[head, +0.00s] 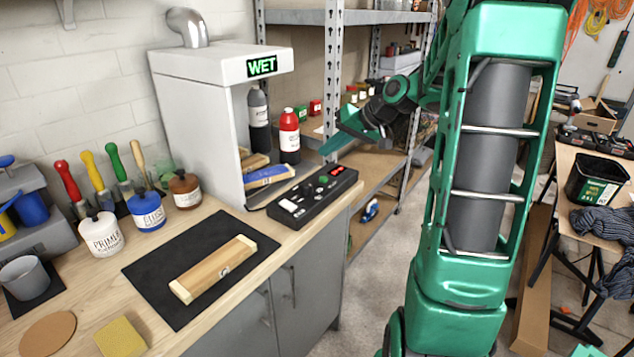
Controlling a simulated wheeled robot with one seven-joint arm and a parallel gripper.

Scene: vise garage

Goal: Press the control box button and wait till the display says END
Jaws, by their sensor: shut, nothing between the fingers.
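The display (262,66) on the white hooded booth (200,110) reads WET in green letters. My gripper (328,148) is shut and empty, in the air above the far right end of the control box. A gap shows between its tip and the box in this view, though the exact height is hard to tell.
A wooden block (214,268) lies on a black mat (150,268). A red bottle (289,138) and a dark bottle (258,120) stand behind the control box. Metal shelving (334,70) rises close to my gripper. Open floor (372,270) lies right of the bench.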

